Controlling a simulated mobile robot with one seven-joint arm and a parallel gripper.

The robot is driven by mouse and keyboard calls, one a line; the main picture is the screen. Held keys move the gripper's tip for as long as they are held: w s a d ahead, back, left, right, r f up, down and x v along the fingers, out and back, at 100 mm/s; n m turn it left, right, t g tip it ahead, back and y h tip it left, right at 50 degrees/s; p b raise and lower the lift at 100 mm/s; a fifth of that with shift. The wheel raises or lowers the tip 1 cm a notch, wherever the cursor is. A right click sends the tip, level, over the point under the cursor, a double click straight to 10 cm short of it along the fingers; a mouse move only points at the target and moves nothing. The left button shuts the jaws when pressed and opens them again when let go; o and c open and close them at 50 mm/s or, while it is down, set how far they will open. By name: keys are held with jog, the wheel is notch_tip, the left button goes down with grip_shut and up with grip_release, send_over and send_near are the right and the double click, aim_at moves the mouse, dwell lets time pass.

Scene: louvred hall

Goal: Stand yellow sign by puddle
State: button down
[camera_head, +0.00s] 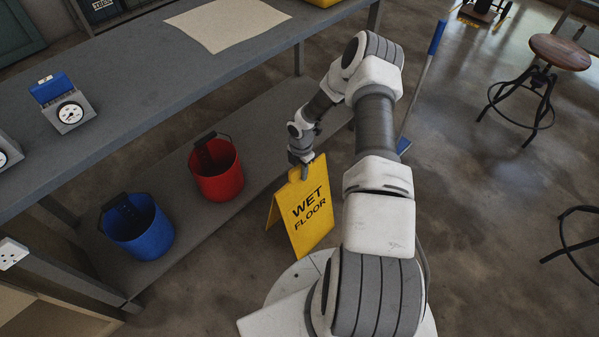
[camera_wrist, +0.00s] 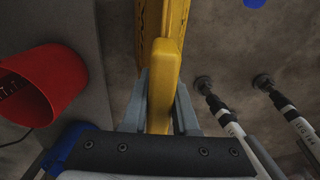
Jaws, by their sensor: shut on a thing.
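The yellow sign (camera_head: 312,212), lettered WET FLOOR, is upright with its two panels slightly apart, in front of the bench's lower shelf. It also shows from above in the wrist view (camera_wrist: 168,50). My gripper (camera_head: 302,172) is shut on its top edge; in the wrist view, the grey fingers (camera_wrist: 160,98) lie on either side of the yellow top. I cannot tell whether the sign's feet touch the floor. The floor has several glossy patches, but no clear puddle outline can be made out.
A red bucket (camera_head: 216,170) and a blue bucket (camera_head: 138,228) stand on the lower shelf, left of the sign. A blue-handled pole (camera_head: 421,88) stands behind my arm. A stool (camera_head: 560,52) is at upper right.

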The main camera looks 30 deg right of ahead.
jog(key=shift+f, duration=0.1)
jog(key=c, duration=0.7)
grip_release()
